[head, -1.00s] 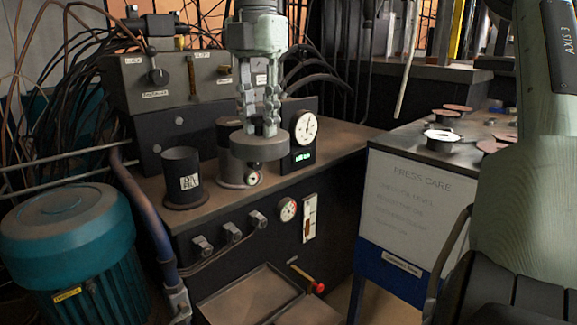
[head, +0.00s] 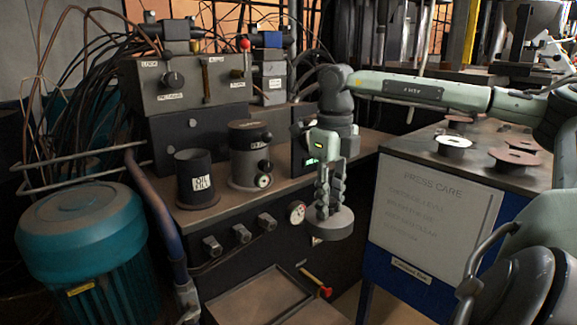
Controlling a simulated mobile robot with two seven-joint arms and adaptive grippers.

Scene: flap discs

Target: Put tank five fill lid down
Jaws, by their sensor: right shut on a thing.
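My right gripper (head: 329,200) points down and is shut on a round grey lid (head: 331,224). It holds the lid roughly level, in front of the cabinet's right part. The lid hides part of the cabinet front. Left of it on the cabinet top stands a dark cylinder (head: 250,158) with knobs on its side and a small gauge at its foot. An open-topped dark cylinder (head: 194,180) with a white label stands farther left. I cannot read which is tank five. My left gripper is not in view.
The cabinet front has several valves, a gauge (head: 297,212) and a red-tipped handle (head: 322,290). A shallow tray (head: 258,300) is below. A blue-green motor (head: 85,245) stands at left.

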